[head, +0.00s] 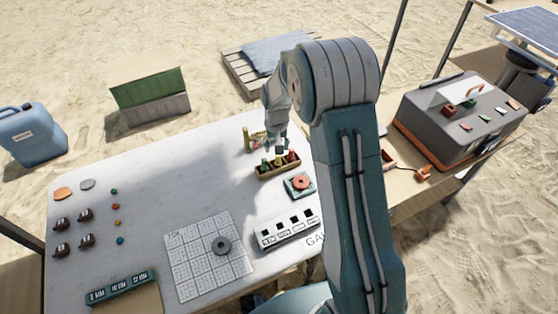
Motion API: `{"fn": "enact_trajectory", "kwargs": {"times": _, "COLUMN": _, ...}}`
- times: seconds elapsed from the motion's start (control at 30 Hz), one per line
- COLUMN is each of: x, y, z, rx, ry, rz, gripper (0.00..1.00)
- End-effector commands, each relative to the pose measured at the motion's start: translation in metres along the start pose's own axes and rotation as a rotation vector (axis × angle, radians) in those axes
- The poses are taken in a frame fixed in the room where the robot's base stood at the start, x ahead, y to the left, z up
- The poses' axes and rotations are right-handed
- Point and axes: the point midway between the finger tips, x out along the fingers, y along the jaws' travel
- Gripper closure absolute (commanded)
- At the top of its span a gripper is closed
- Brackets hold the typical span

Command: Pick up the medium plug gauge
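A small wooden holder (281,171) stands on the white table, left of my arm. It holds upright pieces that look like the plug gauges: a green one (265,163), a red one (278,161) and a yellow one (291,156). They are too small here to tell which is the medium plug gauge by size. My gripper (279,149) points down just above the holder, close to the red piece. Its fingertips are small and dark, and I cannot tell whether they touch anything or how far apart they are.
A brass-coloured stand (248,139) is just left of my gripper. A green block with an orange ring (300,184) and a white slotted block (287,230) are in front. The table's middle left (170,180) is clear.

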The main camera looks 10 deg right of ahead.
Motion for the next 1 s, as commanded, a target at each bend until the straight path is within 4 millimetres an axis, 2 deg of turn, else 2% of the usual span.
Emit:
{"fn": "enact_trajectory", "kwargs": {"times": 0.4, "x": 0.051, "y": 0.008, "z": 0.004, "rx": 0.0, "ry": -0.001, "rz": -0.001, "gripper": 0.35}}
{"fn": "enact_trajectory", "kwargs": {"times": 0.67, "x": 0.054, "y": 0.007, "z": 0.004, "rx": 0.0, "ry": 0.001, "rz": 0.0, "gripper": 0.35}}
{"fn": "enact_trajectory", "kwargs": {"times": 0.77, "x": 0.054, "y": 0.007, "z": 0.004, "rx": 0.0, "ry": 0.001, "rz": 0.0, "gripper": 0.76}}
{"fn": "enact_trajectory", "kwargs": {"times": 0.8, "x": 0.054, "y": 0.007, "z": 0.004, "rx": 0.0, "ry": 0.001, "rz": 0.0, "gripper": 0.93}}
{"fn": "enact_trajectory", "kwargs": {"times": 0.83, "x": 0.054, "y": 0.007, "z": 0.004, "rx": 0.0, "ry": 0.001, "rz": 0.0, "gripper": 1.0}}
{"fn": "enact_trajectory", "kwargs": {"times": 1.0, "x": 0.054, "y": 0.007, "z": 0.004, "rx": 0.0, "ry": 0.0, "rz": 0.0, "gripper": 1.0}}
